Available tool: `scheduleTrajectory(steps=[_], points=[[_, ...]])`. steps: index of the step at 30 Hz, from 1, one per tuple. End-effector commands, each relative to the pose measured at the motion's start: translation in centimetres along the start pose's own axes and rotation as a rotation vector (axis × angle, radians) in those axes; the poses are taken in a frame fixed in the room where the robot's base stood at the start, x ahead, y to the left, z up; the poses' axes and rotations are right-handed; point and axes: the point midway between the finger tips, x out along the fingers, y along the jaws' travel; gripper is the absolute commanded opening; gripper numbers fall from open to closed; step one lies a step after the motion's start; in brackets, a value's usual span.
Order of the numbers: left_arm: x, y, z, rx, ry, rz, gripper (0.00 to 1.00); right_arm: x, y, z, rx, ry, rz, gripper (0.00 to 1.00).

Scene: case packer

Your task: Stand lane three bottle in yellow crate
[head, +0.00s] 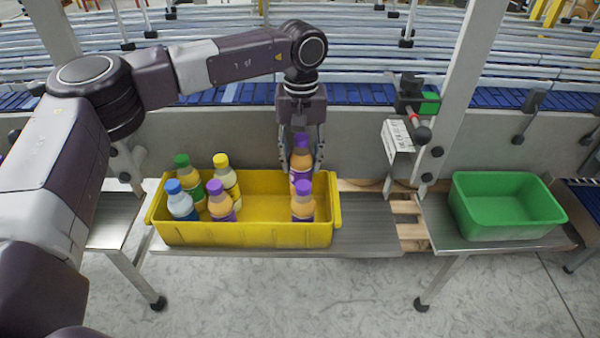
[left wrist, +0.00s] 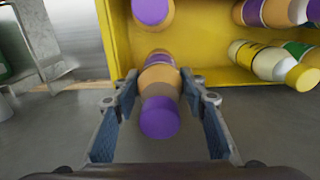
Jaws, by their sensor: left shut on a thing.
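My left gripper (head: 302,168) points down at the right end of the yellow crate (head: 260,237). It is shut on an orange bottle with a purple cap (head: 301,144), held upright. In the left wrist view the held bottle (left wrist: 160,118) is between the two fingers, cap toward the camera. Its base is hidden, so I cannot tell whether it touches the crate floor. Another purple-capped bottle (head: 302,205) stands in the crate just in front of it. My right gripper is not in view.
Bottles with green (head: 187,172), yellow (head: 226,178), blue (head: 181,204) and purple (head: 221,205) caps stand at the crate's left end. The crate's middle is clear. A green bin (head: 500,228) stands at the right. A post-mounted device (head: 415,100) is right of the gripper.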

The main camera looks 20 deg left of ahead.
Motion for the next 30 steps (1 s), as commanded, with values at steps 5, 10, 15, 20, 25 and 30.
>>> scheduleTrajectory(steps=[5,10,15,20,25,30], points=[[1.4,0.0,-0.1,-0.001,0.001,0.000,0.06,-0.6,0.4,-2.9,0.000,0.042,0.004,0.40],[3.8,0.0,0.0,-0.001,-0.002,0.000,0.06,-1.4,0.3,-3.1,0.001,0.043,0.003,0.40],[5.5,0.0,0.0,0.000,0.001,0.001,0.06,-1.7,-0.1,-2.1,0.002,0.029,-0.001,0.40],[5.6,0.0,-0.1,0.000,0.002,0.001,0.06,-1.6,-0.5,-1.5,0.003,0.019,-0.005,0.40],[5.9,0.0,-0.1,0.000,0.002,0.001,0.06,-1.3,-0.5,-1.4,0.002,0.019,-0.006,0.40],[5.8,0.0,0.0,0.000,0.001,0.000,0.57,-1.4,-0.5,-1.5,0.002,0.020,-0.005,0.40]])
